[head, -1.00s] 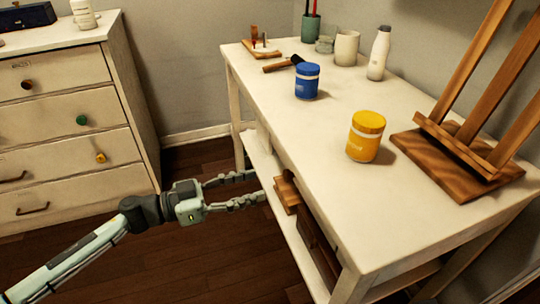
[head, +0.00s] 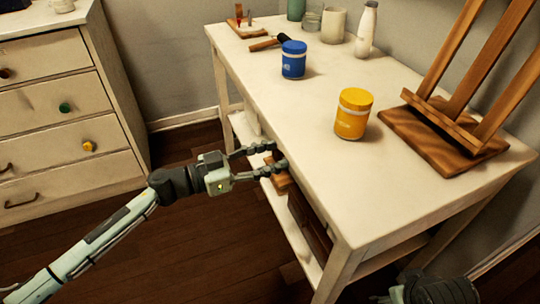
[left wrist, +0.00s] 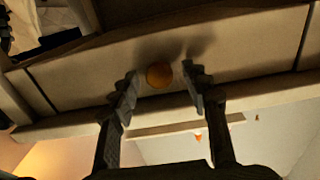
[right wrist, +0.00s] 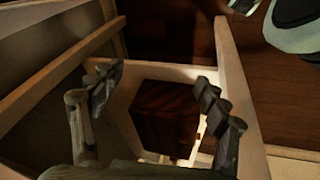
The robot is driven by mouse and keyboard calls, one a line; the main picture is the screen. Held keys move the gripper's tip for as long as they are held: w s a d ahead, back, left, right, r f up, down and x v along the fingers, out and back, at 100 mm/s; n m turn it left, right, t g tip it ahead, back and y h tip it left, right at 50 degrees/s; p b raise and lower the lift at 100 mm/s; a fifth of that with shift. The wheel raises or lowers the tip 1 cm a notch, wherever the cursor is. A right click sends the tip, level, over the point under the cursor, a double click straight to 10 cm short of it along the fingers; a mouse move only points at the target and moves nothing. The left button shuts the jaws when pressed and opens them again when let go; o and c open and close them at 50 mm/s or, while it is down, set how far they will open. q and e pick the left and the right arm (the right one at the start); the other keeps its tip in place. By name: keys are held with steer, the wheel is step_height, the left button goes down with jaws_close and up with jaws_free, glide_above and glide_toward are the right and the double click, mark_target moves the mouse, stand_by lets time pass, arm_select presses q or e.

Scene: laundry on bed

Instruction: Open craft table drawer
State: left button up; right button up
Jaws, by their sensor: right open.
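The craft table (head: 300,120) is a cream table with a lower shelf. In the left wrist view its drawer front (left wrist: 240,62) is a pale panel, looking closed, with a round orange-brown knob (left wrist: 159,75). My left gripper (head: 278,157) is at the table's front edge, and its tips are partly against the table edge in the head view. In the left wrist view its open fingers (left wrist: 160,78) are either side of the knob, with gaps showing. The knob is hidden in the head view. My right gripper (right wrist: 160,88) is open and empty near the lower shelf.
A dark brown box (right wrist: 166,115) sits on the lower shelf. A dresser (head: 65,110) stands at left; floor between is clear.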

arm_select(q)
jaws_close()
steer(key=shift+s+a, duration=0.2)
steer(key=shift+a, duration=0.2)
steer(key=p+v, duration=0.4)
steer(key=v, duration=1.6)
steer(key=shift+a+p, duration=0.4)
arm_select(e)
step_height(320, 180, down, 11)
steer(key=shift+w+a+r+g+y, duration=0.2)
steer(key=shift+w+a+g+y, duration=0.1)
steer(key=shift+w, duration=0.1)
arm_select(q)
steer(key=shift+o, duration=0.2)
jaws_free()
